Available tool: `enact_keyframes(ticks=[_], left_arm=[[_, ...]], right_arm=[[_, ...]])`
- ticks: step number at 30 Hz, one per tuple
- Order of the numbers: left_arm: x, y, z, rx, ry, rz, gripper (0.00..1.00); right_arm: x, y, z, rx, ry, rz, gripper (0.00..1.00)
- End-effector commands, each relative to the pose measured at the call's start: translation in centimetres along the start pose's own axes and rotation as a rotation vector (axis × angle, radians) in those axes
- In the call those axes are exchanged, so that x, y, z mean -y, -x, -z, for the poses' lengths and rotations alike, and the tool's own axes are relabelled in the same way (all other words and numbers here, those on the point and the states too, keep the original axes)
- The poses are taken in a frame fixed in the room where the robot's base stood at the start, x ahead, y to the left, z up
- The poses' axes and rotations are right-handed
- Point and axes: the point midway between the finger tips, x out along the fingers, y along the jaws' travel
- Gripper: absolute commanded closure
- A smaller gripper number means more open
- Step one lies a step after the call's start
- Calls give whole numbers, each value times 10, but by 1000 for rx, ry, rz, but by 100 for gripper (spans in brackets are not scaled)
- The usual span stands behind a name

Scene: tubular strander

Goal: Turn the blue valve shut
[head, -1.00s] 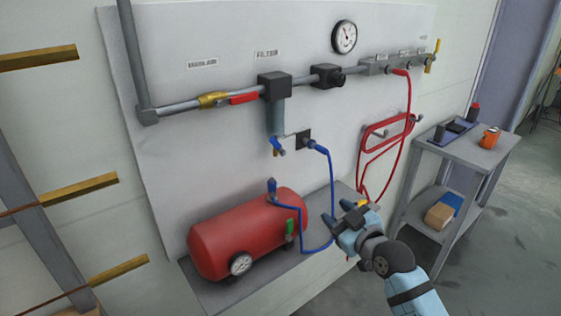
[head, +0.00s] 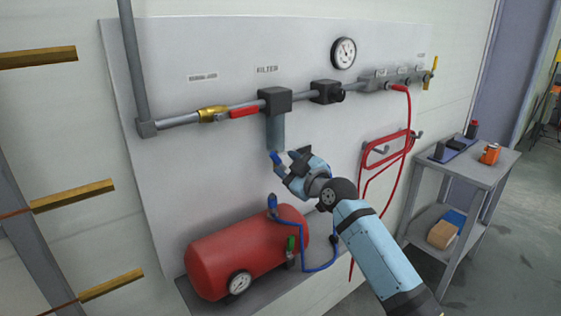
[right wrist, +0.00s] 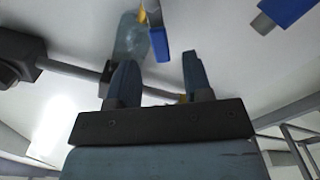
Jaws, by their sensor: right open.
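A small blue valve lever (head: 277,160) hangs below the grey filter bowl (head: 275,131) on the wall panel. In the right wrist view, the blue lever (right wrist: 160,44) points down beside the clear bowl (right wrist: 130,40), with a yellow fitting at its top. My right gripper (head: 287,162) is open and empty, just right of the lever in the head view. In the right wrist view my two fingers (right wrist: 160,75) stand apart, with the lever's lower end just beyond the gap between them. Contact cannot be told. My left gripper is not in view.
A red tank (head: 235,250) with a blue hose and a green handle (head: 291,243) sits below. A grey pipe with a red-handled valve (head: 243,112) runs above. A red hose (head: 407,125) hangs at right, near a grey cart (head: 465,170). Another blue part (right wrist: 286,12) shows in the wrist view.

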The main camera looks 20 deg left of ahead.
Motion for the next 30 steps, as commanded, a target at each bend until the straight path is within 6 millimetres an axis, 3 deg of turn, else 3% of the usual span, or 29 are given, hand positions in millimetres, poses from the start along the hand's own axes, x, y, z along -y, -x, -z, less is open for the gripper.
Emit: enact_keyframes(ticks=[6, 18, 24, 30], left_arm=[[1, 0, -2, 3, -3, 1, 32], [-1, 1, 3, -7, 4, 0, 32], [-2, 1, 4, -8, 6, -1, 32], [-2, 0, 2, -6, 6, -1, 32]], right_arm=[[0, -27, 0, 0, -1, 0, 54], [0, -33, 0, 0, 0, 0, 54], [0, -33, 0, 1, 0, 0, 100], [0, -33, -1, 1, 3, 0, 100]])
